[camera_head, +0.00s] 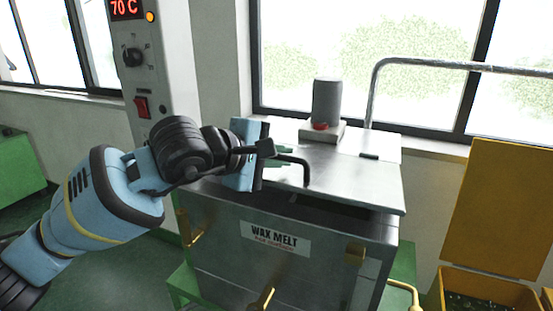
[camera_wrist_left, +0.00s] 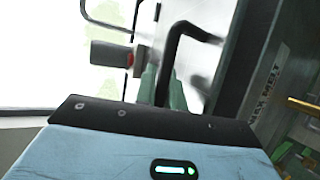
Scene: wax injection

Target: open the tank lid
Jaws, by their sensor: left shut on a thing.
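The wax tank (camera_head: 340,262) is a grey metal box labelled WAX MELT. Its metal lid (camera_head: 360,185) sits slightly raised at the front, with a dark gap between it and the tank's rim. A black bent-bar handle (camera_head: 301,167) is on the lid and also shows in the left wrist view (camera_wrist_left: 186,32). My left gripper (camera_head: 278,157) is shut on the handle, reaching it from the left; its green fingertips are beside the bar in the left wrist view (camera_wrist_left: 163,88). The hand hides part of the lid's left side. My right gripper is not in view.
A grey cylinder with a red part (camera_head: 326,102) stands on a small base behind the lid. A control column (camera_head: 160,65) reading 70 C rises at the left back. A metal rail (camera_head: 440,65) runs behind. A yellow bin (camera_head: 490,285) with its lid up stands at right.

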